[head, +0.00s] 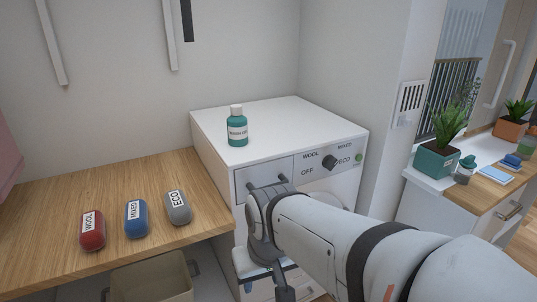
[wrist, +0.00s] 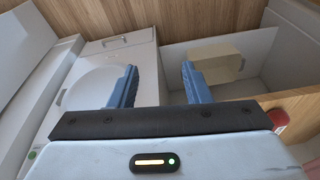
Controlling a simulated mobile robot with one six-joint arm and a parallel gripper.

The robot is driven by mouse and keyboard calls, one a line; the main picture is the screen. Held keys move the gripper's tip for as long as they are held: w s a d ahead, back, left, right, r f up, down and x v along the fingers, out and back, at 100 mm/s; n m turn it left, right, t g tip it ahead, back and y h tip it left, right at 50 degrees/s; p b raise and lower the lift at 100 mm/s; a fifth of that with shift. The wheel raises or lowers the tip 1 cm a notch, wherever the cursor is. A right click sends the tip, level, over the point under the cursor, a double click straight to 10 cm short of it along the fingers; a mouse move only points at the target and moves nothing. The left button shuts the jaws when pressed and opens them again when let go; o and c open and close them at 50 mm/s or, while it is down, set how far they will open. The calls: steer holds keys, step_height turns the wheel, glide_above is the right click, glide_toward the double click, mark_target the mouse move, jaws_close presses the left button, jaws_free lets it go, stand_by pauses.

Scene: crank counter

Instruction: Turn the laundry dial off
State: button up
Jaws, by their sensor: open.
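The laundry dial (head: 330,162) is a dark round knob on the front panel of the white washing machine (head: 290,113). The dial is not visible in that view; the green light shows at lower left (wrist: 32,155).
A teal bottle (head: 237,130) stands on the machine. Red (head: 92,232), blue (head: 137,220) and grey (head: 179,208) labelled pods lie on the wooden counter (head: 40,220). A beige bin (head: 150,280) is below it. Plants stand on a ledge at right.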

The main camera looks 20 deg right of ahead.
steer(key=w+d+m+t+y+b, duration=0.15)
steer(key=w+d+m+y, duration=0.3)
steer(key=w+m, duration=0.65)
steer(key=w+d+m+t+y, duration=0.3)
steer(key=w+d+m+y, duration=0.15)
steer(key=w+m, duration=0.75)
steer(key=m+t+h, duration=0.8)
steer(key=m+t, duration=0.3)
steer(key=m, duration=1)
glide_toward(334, 165)
steer(key=w, duration=0.9)
steer(key=shift+a+f, duration=0.1)
steer(key=shift+a, duration=0.2)
steer(key=shift+c, duration=0.5)
